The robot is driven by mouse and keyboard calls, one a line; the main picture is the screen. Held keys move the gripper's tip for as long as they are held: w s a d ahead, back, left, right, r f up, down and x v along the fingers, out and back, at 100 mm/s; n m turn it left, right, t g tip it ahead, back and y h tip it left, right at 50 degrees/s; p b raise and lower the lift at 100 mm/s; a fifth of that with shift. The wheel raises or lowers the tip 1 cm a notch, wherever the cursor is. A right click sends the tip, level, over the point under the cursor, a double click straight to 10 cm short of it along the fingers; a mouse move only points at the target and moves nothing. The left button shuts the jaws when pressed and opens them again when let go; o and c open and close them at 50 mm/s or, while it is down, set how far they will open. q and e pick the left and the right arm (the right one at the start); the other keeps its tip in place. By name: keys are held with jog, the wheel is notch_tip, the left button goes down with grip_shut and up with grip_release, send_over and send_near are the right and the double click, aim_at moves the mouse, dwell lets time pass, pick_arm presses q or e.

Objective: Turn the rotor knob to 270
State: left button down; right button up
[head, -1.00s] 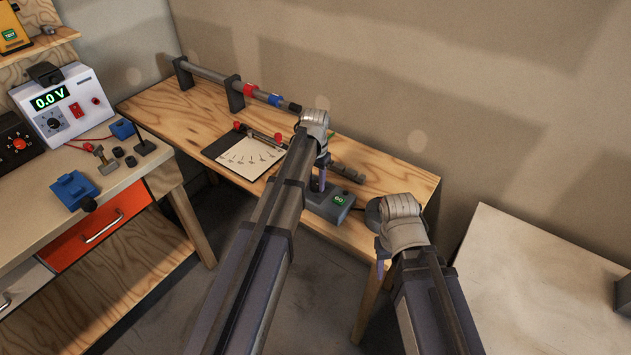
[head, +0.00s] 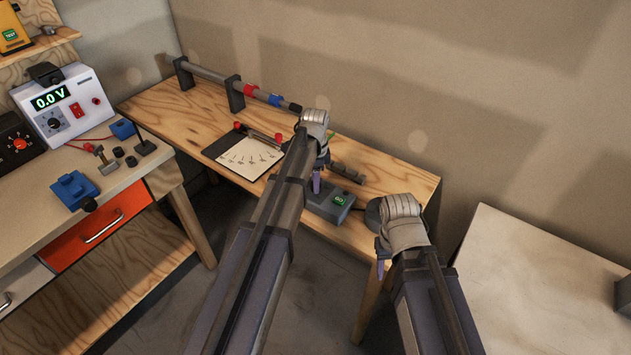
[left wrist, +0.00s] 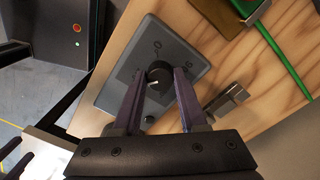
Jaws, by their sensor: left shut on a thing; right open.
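The rotor knob (left wrist: 158,77) is a small round black knob with a white pointer mark. It sits on a grey panel box (left wrist: 120,76) in the left wrist view. My left gripper (left wrist: 160,72) has its two purple fingers on either side of the knob, shut on it.
The wooden table (head: 395,185) bears a paper scale sheet (head: 248,158) and a rod on stands (head: 236,92) behind. A workbench on the left holds a power supply (head: 63,104) reading 0.0 V. A pale table (head: 530,280) stands at right.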

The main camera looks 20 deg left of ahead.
pick_arm(q)
jog(key=shift+m, duration=0.9)
jog(key=shift+c, duration=2.2)
grip_release()
jog(key=shift+r, duration=0.1)
notch_tip(320, 180, up, 8)
jog(key=p, duration=0.8)
jog(key=shift+f, duration=0.2)
